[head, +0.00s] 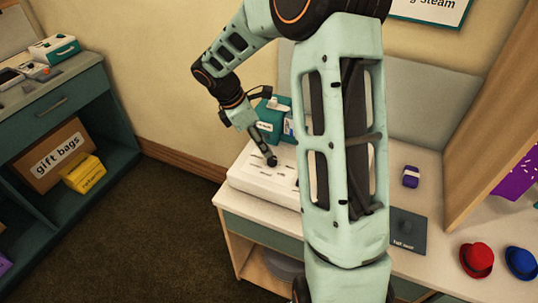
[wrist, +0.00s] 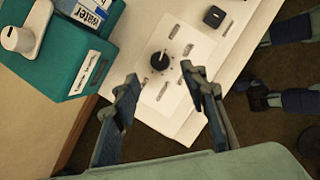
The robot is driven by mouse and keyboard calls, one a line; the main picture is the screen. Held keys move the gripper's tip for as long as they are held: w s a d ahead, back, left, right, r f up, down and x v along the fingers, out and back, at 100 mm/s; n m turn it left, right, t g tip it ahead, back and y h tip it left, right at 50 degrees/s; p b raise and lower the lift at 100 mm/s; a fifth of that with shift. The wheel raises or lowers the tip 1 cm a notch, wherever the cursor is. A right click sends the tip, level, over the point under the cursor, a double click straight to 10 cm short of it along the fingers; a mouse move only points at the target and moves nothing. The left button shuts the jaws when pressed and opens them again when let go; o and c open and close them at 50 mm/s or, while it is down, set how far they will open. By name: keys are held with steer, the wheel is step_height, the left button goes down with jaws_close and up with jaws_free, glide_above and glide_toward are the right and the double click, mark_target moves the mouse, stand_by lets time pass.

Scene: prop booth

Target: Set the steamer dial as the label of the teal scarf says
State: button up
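The steamer dial (wrist: 160,61) is a round black knob with a pale pointer mark, on a white panel (wrist: 195,48) with several small labels around it. The labels are too small to read. In the head view the dial (head: 271,161) shows as a dark knob just beyond my fingertips. My gripper (wrist: 159,73) is open and empty, its two fingers spread on either side of the dial's near side; I cannot tell whether they touch it. In the head view my gripper (head: 262,147) is over the panel. I see no scarf that is clearly teal, nor its label.
A teal box (wrist: 88,62) with a water carton (wrist: 90,12) stands beside the panel. A purple banded bundle (head: 411,176), a dark mat (head: 408,230), a red hat (head: 477,259) and a blue hat (head: 521,262) are on the counter to the right. A shelf holds a gift bags box (head: 55,155).

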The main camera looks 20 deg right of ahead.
mark_target(272, 158)
steer(key=x, duration=0.7)
steer(key=shift+d+f, duration=0.1)
steer(key=shift+f, duration=0.15)
steer(key=shift+c, duration=0.7)
jaws_close()
